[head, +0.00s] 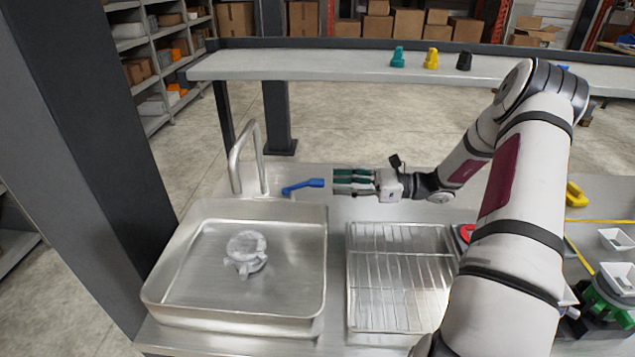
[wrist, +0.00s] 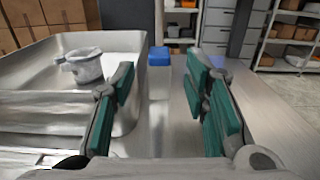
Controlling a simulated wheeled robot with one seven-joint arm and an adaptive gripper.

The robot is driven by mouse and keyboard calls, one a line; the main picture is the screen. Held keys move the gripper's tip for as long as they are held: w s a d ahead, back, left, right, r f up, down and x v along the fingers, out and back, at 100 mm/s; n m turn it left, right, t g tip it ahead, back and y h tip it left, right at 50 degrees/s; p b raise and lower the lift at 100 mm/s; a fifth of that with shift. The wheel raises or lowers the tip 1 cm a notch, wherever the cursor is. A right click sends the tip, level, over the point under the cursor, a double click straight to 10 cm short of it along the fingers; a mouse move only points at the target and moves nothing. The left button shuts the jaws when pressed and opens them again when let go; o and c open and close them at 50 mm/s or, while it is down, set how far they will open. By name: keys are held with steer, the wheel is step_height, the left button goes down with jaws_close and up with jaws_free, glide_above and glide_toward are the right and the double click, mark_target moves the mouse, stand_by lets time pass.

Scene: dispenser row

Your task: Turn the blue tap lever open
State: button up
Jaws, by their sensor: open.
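The blue tap lever (head: 303,186) sticks out to the right near the base of the curved metal spout (head: 245,160), behind the sink. Its blue end (wrist: 159,58) shows in the wrist view beyond and between my fingers. My gripper (head: 340,181) is just right of the lever's end, pointing left at it. In the wrist view my gripper (wrist: 163,105) has its green-padded fingers spread, with nothing between them. The lever looks apart from the fingers. The metal sink (head: 180,235) holds a grey cup-like piece (head: 246,252), which also shows in the wrist view (wrist: 84,66).
A wire rack (head: 400,275) lies right of the sink. A raised shelf (head: 300,66) at the back bears a teal (head: 398,57), a yellow (head: 431,59) and a black piece (head: 464,61). A dark post (head: 85,130) stands at the left. The counter behind the rack is clear.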

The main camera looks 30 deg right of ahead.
mark_target(317, 181)
steer(key=x, duration=0.6)
steer(key=shift+w+a, duration=0.15)
steer(key=shift+a, duration=0.15)
jaws_close()
